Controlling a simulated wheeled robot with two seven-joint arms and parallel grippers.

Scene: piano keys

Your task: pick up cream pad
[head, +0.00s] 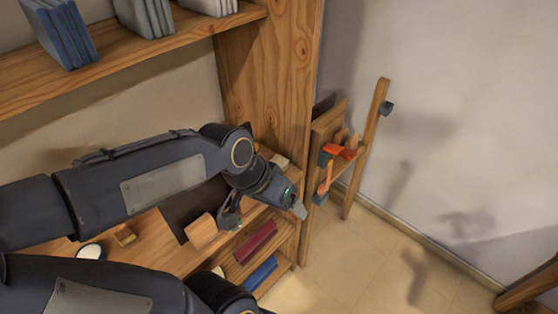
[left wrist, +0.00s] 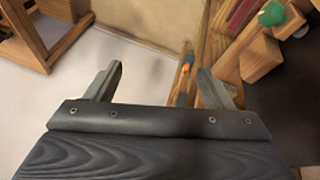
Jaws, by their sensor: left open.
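A small cream block (head: 280,161), which may be the cream pad, sits at the back right end of the wooden desk, partly behind my left wrist. I cannot be sure it is the pad. My left gripper (head: 265,214) is open, with its fingers spread above the desk's right end and nothing between them. In the left wrist view the open gripper (left wrist: 160,71) shows two separate fingers with pale floor and a wooden edge beyond. No cream pad is clear in that view. My right gripper is out of view.
A wooden block (head: 201,231) and a white round item (head: 90,252) are on the desk. Red (head: 256,241) and blue (head: 261,273) books lie on shelves below. A wooden rack (head: 345,155) with an orange-handled tool stands right.

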